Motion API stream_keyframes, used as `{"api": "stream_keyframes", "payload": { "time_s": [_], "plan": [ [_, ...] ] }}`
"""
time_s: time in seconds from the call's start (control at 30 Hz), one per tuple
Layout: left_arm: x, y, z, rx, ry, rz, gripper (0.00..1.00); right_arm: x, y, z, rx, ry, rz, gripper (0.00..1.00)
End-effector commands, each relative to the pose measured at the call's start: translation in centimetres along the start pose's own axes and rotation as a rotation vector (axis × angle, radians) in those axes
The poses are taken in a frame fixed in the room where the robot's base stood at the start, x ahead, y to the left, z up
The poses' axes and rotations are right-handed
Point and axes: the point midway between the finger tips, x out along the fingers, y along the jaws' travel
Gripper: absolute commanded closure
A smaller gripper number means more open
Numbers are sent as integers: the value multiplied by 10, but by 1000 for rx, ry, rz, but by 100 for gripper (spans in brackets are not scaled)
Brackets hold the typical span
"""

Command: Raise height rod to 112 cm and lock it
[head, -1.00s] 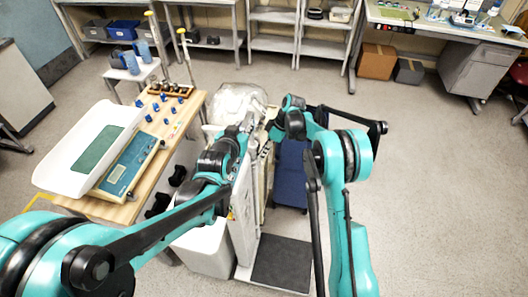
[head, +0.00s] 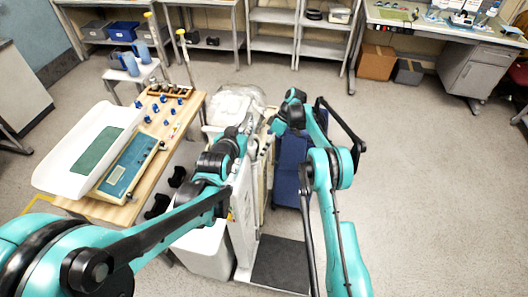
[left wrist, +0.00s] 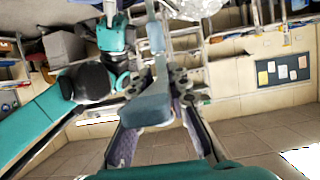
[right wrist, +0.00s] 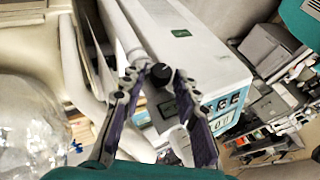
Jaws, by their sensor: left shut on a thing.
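The scale's white column (head: 243,195) stands upright at mid-picture in the head view. My left gripper (head: 250,123) is near its top; in the left wrist view its fingers (left wrist: 162,112) are shut on a grey-blue bar (left wrist: 150,100), part of the height rod. My right gripper (head: 275,127) is close beside it. In the right wrist view its fingertips (right wrist: 160,78) are apart, with a black knob (right wrist: 160,73) between them on a white housing beside a pale rod (right wrist: 128,45). A display box (right wrist: 225,103) is behind; its digits are not clearly legible.
A wooden table (head: 190,115) with a baby scale (head: 95,150) and blue items stands at left. A blue chair (head: 290,170) is behind the column and a dark platform (head: 280,262) is at its foot. The floor at right is clear.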

Motion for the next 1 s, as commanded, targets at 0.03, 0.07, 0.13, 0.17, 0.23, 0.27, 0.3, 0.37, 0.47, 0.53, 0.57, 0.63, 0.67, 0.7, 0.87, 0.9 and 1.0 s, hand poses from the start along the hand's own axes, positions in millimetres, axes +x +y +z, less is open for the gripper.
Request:
{"api": "stream_keyframes", "payload": {
  "time_s": [0.03,0.07,0.13,0.17,0.23,0.27,0.3,0.37,0.47,0.53,0.57,0.63,0.67,0.7,0.87,0.9,1.0],
  "plan": [
    [0,0,0,0,0,0,100,0,0,0,0,0,0,57],
    [0,0,0,0,0,0,100,0,0,0,0,0,0,57],
    [0,0,0,0,0,0,100,0,0,0,0,-1,0,57],
    [0,0,0,0,0,0,100,0,0,0,0,-1,-1,57],
    [0,0,0,0,0,0,100,0,0,0,0,-1,-1,57],
    [0,0,0,0,0,0,100,0,0,0,0,-1,-1,57],
    [0,0,0,0,0,0,100,-1,0,0,0,-1,-1,57],
    [0,0,0,0,0,0,100,-4,0,0,0,-1,-1,57],
    [0,0,0,0,0,0,100,-16,0,0,0,0,0,57],
    [0,0,0,0,0,-1,100,-29,0,1,1,0,0,57],
    [0,0,0,0,0,-1,100,-34,0,0,1,0,0,57],
    [0,0,0,0,0,-1,100,-46,0,0,1,0,0,57],
    [0,0,0,0,0,-1,100,-51,0,0,1,0,0,57],
    [0,0,0,0,0,-1,100,-56,1,0,0,0,0,57],
    [0,0,0,0,0,-1,100,-70,0,0,0,0,0,57],
    [0,0,0,0,0,-1,100,-72,0,0,-1,0,0,57],
    [0,0,0,0,1,-1,100,-75,0,0,-1,0,-1,57]
  ]
}}
